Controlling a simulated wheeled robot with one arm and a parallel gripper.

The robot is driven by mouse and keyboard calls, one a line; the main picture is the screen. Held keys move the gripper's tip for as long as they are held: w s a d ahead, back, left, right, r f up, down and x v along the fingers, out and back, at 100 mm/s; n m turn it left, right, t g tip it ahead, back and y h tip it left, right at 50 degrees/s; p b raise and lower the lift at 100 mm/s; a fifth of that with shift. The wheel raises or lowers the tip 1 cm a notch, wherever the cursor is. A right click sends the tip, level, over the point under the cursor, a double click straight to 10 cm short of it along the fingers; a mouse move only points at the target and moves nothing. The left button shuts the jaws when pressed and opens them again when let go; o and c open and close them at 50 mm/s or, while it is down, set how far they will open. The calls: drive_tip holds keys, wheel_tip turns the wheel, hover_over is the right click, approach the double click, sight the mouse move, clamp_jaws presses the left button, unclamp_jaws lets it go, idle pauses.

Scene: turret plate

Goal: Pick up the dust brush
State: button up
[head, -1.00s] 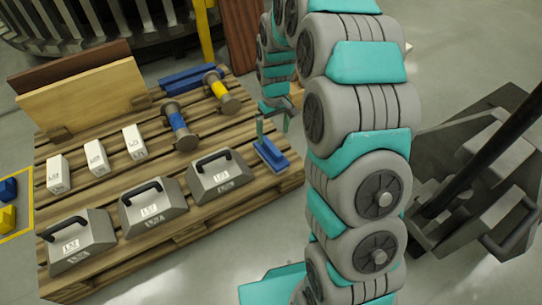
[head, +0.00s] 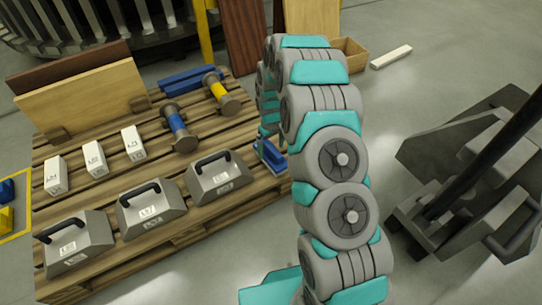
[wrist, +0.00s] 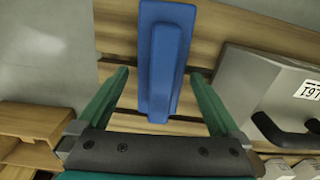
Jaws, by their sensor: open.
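The dust brush is a blue block with a raised ridge along its length (wrist: 163,62); it lies on the wooden pallet (wrist: 225,25). In the head view the blue brush (head: 270,155) sits at the pallet's right edge, partly hidden by my arm. My gripper (wrist: 160,85) is open in the wrist view, with one green finger on each side of the brush's near end. Gaps show between both fingers and the brush. In the head view my gripper is mostly hidden behind my arm, just over the brush.
A grey weight with a black handle (head: 218,177) stands close left of the brush; it also shows in the wrist view (wrist: 270,100). White blocks (head: 94,159) and blue and yellow spools (head: 180,130) share the pallet. A dark jack-like machine (head: 460,170) stands to the right.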

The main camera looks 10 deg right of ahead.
wheel_tip(320, 180, down, 4)
drive_tip(key=shift+s+r, duration=0.15)
drive_tip(key=shift+r, duration=0.05)
drive_tip(key=shift+c, duration=0.2)
drive_tip(key=c, duration=1.4)
drive_tip(key=shift+r, duration=0.15)
drive_tip(key=shift+r, duration=0.9)
drive_tip(key=shift+s+r, duration=0.2)
drive_tip(key=shift+r, duration=0.7)
drive_tip(key=s+d, duration=0.1)
drive_tip(key=s, duration=0.4)
drive_tip(key=s+d, duration=0.2)
drive_tip(key=s, duration=0.3)
drive_tip(key=s+d+r, duration=0.1)
drive_tip(key=s, duration=0.3)
drive_tip(key=shift+s+d+r, duration=0.1)
drive_tip(key=shift+s+d, duration=0.3)
